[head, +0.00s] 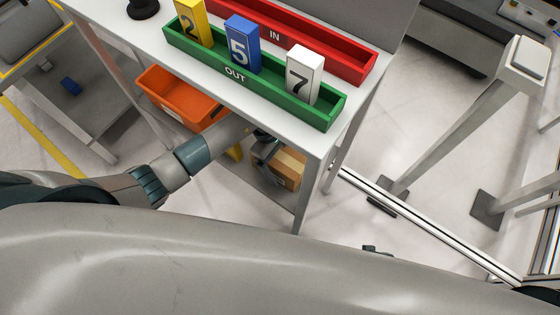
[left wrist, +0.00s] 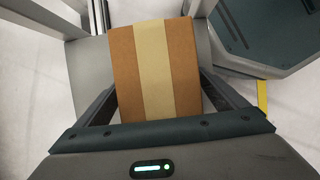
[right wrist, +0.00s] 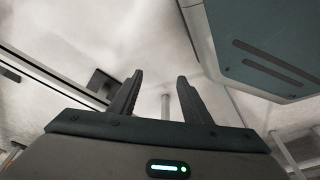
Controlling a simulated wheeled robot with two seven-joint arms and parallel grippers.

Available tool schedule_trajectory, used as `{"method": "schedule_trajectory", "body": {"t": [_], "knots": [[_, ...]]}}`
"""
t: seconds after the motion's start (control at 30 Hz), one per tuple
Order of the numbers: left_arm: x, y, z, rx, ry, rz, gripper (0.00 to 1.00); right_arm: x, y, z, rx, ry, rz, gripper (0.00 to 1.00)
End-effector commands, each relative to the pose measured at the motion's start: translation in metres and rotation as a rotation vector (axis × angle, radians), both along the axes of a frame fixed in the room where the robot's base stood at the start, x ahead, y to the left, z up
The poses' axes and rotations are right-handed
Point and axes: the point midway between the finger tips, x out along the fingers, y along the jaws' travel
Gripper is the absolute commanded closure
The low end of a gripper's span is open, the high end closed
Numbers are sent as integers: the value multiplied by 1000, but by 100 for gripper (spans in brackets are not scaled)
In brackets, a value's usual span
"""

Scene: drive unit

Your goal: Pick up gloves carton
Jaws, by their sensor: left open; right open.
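The gloves carton (head: 288,168), a brown cardboard box with a paler tape stripe, sits on the lower shelf under the table in the head view. In the left wrist view the carton (left wrist: 155,65) fills the space between the fingers of my left gripper (left wrist: 160,100). That gripper is open, with one finger on each side of the box; the lower ends of the fingers are partly hidden, and I cannot tell whether they touch it. My right gripper (right wrist: 155,95) is open and empty over pale floor in the right wrist view.
The white table (head: 265,103) above the carton bears a green OUT tray (head: 190,50) with numbered blocks and a red IN tray (head: 330,55). An orange bin (head: 180,98) is left of the carton. A table leg (head: 307,195) stands close on its right.

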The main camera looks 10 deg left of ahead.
Motion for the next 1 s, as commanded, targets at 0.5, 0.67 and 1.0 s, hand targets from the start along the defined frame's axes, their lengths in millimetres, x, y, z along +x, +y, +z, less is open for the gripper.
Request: {"method": "schedule_trajectory", "body": {"t": [0.5,0.67,1.0], "knots": [[1,0,1,0,-1,-1,63,-12,0,-2,0,14,1,56],[1,0,6,0,-2,0,63,-10,0,-1,1,12,1,56],[2,0,50,-1,-6,-3,63,3,0,0,0,-2,0,56]]}}
